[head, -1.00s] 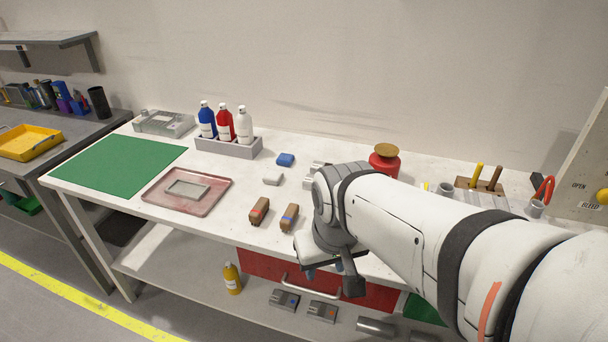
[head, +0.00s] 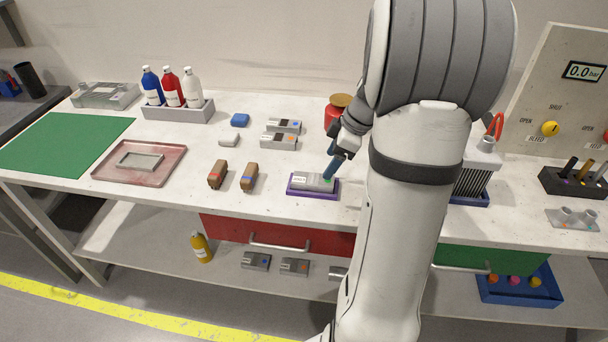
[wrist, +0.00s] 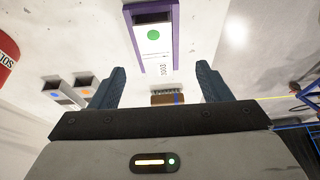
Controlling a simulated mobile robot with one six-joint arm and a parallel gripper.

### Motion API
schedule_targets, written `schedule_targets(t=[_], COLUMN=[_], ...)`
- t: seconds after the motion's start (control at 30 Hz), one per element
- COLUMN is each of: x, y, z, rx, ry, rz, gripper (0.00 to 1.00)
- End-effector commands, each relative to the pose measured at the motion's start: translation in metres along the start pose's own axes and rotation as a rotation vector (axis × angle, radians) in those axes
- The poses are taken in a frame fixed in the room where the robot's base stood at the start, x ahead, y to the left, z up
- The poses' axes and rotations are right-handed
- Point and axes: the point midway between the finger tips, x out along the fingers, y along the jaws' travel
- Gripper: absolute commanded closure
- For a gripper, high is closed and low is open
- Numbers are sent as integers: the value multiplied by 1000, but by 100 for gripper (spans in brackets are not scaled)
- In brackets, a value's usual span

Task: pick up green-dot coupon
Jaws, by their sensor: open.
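The green-dot coupon (head: 313,181) is a grey block with a white label and a green dot. It lies in a purple-edged tray (head: 291,191) near the bench's front edge. In the wrist view the coupon (wrist: 153,48) is at top centre, beyond the fingertips, inside its purple frame (wrist: 176,25). My gripper (head: 331,170) is just above the coupon's right end and tilted. In the wrist view my gripper (wrist: 160,70) has its two fingers wide apart with nothing between them. Whether a finger touches the coupon cannot be told.
Two other coupons (head: 279,141) (head: 284,126) lie behind, near a red can (head: 332,114). Two brown blocks (head: 218,174) (head: 249,176) stand to the left. A finned part (head: 474,181) stands right of my arm. Bare bench lies between the brown blocks and the purple tray.

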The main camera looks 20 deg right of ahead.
Motion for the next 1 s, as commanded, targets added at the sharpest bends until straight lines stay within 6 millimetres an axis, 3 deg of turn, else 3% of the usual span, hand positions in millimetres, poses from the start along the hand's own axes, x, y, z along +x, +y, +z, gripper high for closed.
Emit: schedule_targets(t=[0.6, 0.9, 1.0], x=[73, 78, 78], y=[7, 7, 7], z=[-3, -3, -3], rx=[-14, -16, -16], ry=[4, 3, 3], rz=[-2, 0, 0], gripper=[29, 29, 37])
